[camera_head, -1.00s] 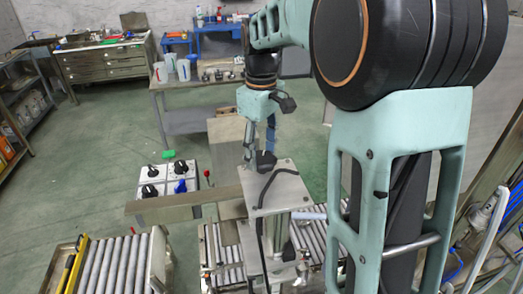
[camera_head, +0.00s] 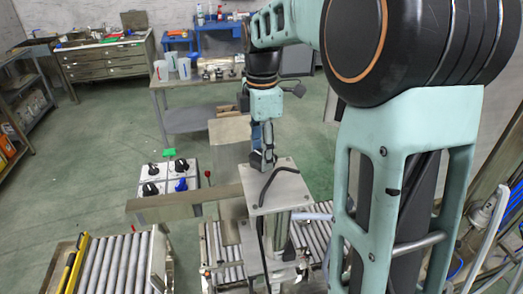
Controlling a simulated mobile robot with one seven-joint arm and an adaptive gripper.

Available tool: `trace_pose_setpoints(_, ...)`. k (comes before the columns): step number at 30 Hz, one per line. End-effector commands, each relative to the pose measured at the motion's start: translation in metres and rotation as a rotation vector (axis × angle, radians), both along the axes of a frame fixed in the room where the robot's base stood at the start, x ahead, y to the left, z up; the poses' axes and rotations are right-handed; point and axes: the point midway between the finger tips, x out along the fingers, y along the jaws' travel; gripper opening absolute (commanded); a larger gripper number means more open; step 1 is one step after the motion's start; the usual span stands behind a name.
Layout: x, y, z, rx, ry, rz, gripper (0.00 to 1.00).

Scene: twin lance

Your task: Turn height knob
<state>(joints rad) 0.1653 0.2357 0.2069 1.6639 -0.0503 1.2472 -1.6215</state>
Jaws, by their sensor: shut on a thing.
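A black knob (camera_head: 259,161) stands at the back left edge of a metal top plate (camera_head: 285,190) on the machine in the middle. I take it for the height knob. My gripper (camera_head: 264,152) points down from the wrist and is shut on the black knob. The fingers overlap the knob from this angle, so the exact contact is partly hidden.
A white control panel (camera_head: 154,180) with black and blue knobs stands left of the machine. A metal beam (camera_head: 160,209) and roller conveyors (camera_head: 118,262) lie around it. A workbench (camera_head: 178,81) with jugs stands behind. Open green floor (camera_head: 90,145) is at left.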

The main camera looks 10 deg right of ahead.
Motion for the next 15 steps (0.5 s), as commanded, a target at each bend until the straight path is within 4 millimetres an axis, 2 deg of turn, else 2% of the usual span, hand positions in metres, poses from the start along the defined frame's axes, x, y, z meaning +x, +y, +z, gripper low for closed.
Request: trace_pose_setpoints(15, -0.0016, -0.0013, -0.0001, -0.001, 0.001, 0.492, 0.26)
